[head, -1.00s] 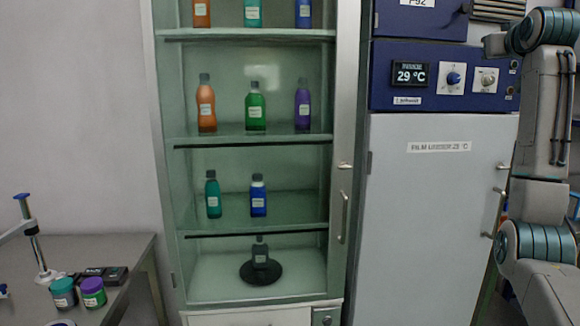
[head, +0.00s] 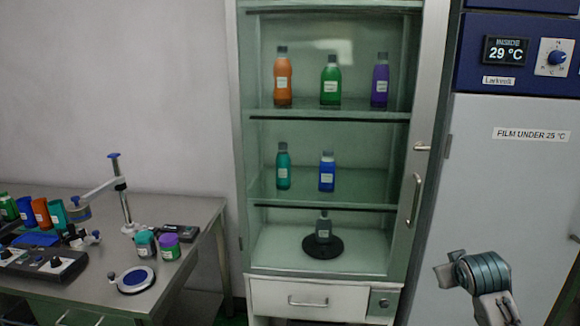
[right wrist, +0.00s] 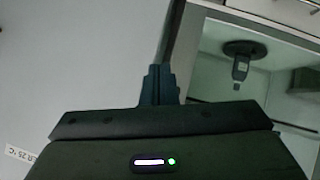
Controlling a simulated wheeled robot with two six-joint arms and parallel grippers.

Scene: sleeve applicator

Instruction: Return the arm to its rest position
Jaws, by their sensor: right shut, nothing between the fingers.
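My right gripper (right wrist: 158,85) shows in the right wrist view with its dark fingers together and nothing between them. It points toward the pale cabinet frame. In the head view part of my right arm shows low at the right, in front of the white door of the blue-topped unit; its fingers cannot be made out there. My left arm and gripper are not in view.
A bench (head: 205,215) with jars and instruments stands at left.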

